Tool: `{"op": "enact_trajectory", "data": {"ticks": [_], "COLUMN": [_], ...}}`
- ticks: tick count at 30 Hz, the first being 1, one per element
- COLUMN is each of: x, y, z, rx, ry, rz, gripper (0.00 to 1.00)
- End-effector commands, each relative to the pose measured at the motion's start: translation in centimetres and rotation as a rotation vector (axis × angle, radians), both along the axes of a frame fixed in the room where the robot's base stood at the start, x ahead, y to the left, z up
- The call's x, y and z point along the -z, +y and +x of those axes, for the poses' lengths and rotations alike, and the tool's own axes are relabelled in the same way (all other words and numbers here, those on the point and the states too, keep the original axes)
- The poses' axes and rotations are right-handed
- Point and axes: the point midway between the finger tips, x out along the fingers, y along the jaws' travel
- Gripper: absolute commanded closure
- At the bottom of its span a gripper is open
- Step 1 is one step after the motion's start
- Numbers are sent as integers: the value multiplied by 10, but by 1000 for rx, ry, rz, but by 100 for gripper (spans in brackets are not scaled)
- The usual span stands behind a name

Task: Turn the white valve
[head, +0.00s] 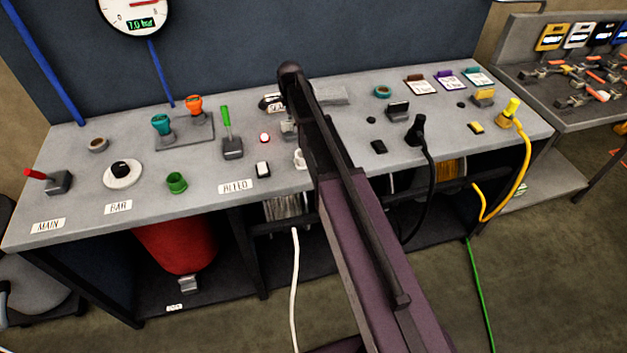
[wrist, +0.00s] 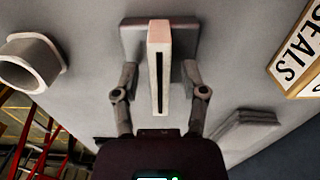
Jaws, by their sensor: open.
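In the wrist view a white bar-shaped handle (wrist: 158,50) with a black slot down its face stands on a grey base (wrist: 131,42); I take it for the white valve. My gripper (wrist: 160,73) is open, with one finger on each side of the handle. A gap shows between each finger and the white bar. In the head view my arm covers most of this spot; only part of a grey block (head: 288,130) shows beside the arm, and the handle cannot be made out there.
A white ring (wrist: 32,62) lies left of the handle and a SEALS label (wrist: 298,55) right of it in the wrist view.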

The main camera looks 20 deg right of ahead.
Motion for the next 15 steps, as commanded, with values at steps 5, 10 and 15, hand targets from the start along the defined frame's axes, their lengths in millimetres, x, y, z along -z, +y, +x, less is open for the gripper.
{"op": "enact_trajectory", "data": {"ticks": [5, 10, 15], "x": [0, 0, 0], "y": [0, 0, 0], "z": [0, 0, 0], "rx": [-85, -195, -310], "ry": [0, 0, 0], "rz": [0, 0, 0], "gripper": [44, 44, 44]}}
